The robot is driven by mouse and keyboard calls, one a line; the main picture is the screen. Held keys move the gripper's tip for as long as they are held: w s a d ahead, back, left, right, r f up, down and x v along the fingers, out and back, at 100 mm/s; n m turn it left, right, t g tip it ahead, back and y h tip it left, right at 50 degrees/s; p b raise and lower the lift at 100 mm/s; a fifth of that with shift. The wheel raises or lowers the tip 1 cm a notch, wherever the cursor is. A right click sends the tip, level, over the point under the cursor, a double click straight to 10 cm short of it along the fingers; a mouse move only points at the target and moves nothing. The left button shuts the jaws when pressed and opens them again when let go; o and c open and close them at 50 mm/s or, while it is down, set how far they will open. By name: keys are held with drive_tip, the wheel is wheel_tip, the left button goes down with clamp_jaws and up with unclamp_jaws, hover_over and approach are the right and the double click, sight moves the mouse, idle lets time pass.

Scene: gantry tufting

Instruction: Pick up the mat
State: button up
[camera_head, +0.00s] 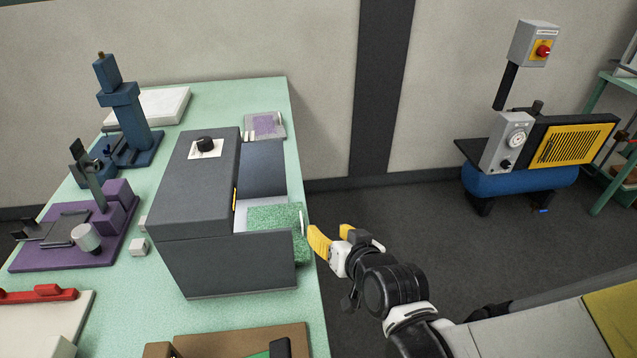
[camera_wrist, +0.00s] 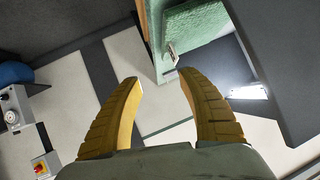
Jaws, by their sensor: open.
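The mat is a green, textured piece (camera_head: 272,218) lying in the open bay of the dark grey machine (camera_head: 195,215), with its right edge near the table's right edge. A small pale tab stands at that edge. In the wrist view the mat (camera_wrist: 196,27) shows at the top, just beyond the fingertips, with the tab at its near corner. My gripper (camera_head: 327,238) has yellow fingers and is just right of the mat and tab, past the table edge. In the wrist view my gripper (camera_wrist: 160,77) is open, with nothing between the fingers.
The machine's walls flank the mat on both sides. The pale green table (camera_head: 270,95) also holds a blue press (camera_head: 130,120), a purple fixture (camera_head: 115,208) and a brown tray (camera_head: 240,345). Open floor (camera_head: 400,215) lies to the right, with a blue-tank compressor (camera_head: 520,182) beyond.

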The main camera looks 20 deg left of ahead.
sight(304, 221)
drive_tip(key=shift+y, duration=0.3)
drive_tip(key=b+x, duration=0.1)
drive_tip(key=x, duration=0.3)
drive_tip(key=s+b+x, duration=0.1)
drive_tip(key=b+x, duration=0.1)
drive_tip(key=x, duration=0.2)
drive_tip(key=a+b+x, duration=0.1)
drive_tip(key=x, duration=0.3)
drive_tip(key=shift+s+a+f, duration=0.1)
drive_tip(key=shift+s+f, duration=0.15)
drive_tip(key=shift+f, duration=0.05)
drive_tip(key=shift+r, duration=0.1)
clamp_jaws()
